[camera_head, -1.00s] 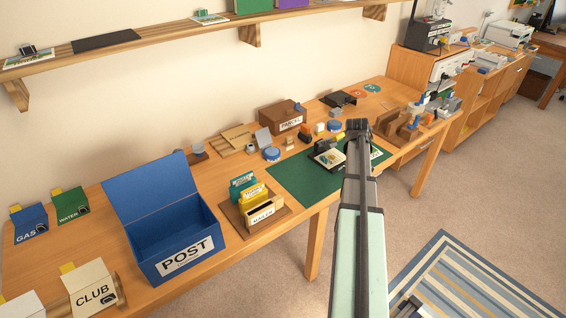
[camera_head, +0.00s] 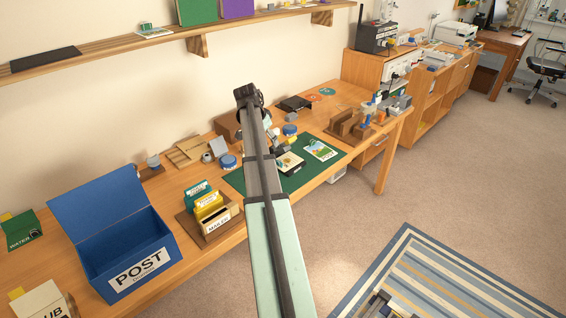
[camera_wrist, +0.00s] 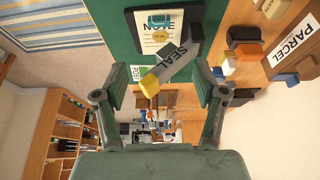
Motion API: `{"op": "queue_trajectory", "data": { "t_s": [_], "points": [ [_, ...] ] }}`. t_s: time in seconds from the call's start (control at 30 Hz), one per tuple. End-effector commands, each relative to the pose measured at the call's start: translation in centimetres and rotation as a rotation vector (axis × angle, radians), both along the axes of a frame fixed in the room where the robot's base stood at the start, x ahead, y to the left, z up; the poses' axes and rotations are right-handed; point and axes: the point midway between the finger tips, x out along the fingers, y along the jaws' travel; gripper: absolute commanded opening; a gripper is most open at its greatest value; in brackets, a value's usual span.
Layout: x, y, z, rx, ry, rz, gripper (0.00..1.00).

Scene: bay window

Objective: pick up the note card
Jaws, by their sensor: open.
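The note card is a cream sheet with the word NOTE (camera_wrist: 152,44) on a dark flat holder (camera_wrist: 134,26) in the wrist view. A small teal and yellow item lies over its middle. A grey block marked SEAL (camera_wrist: 180,62) with a yellow end is in front of the card's lower right and hides part of it. The card also shows in the head view (camera_head: 288,164) on the green mat (camera_head: 235,182). My gripper (camera_wrist: 160,72) is open and empty, its fingers apart, with the card beyond them towards the top. The head view does not show the fingers clearly.
A picture card (camera_head: 321,149) lies on the mat to the right. A box marked PARCEL (camera_wrist: 294,45) and small coloured blocks are near the right finger. A blue POST box (camera_head: 128,262) and a MAILER holder (camera_head: 216,219) stand left. A shelf (camera_head: 110,40) runs above.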

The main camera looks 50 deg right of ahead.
Motion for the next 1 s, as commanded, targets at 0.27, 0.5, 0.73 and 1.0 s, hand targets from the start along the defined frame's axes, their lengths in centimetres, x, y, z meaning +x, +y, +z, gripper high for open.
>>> {"op": "queue_trajectory", "data": {
  "t_s": [0.27, 0.5, 0.73, 1.0],
  "points": [
    [-0.4, -2.1, -5.0, 0.002, 0.002, 0.001, 0.71],
    [-0.6, -3.3, -8.1, 0.001, 0.001, 0.001, 0.71],
    [-0.7, -3.6, -8.9, 0.000, 0.001, 0.003, 0.71],
    [-1.0, -4.4, -11.5, 0.003, 0.003, 0.003, 0.71]
  ]
}}
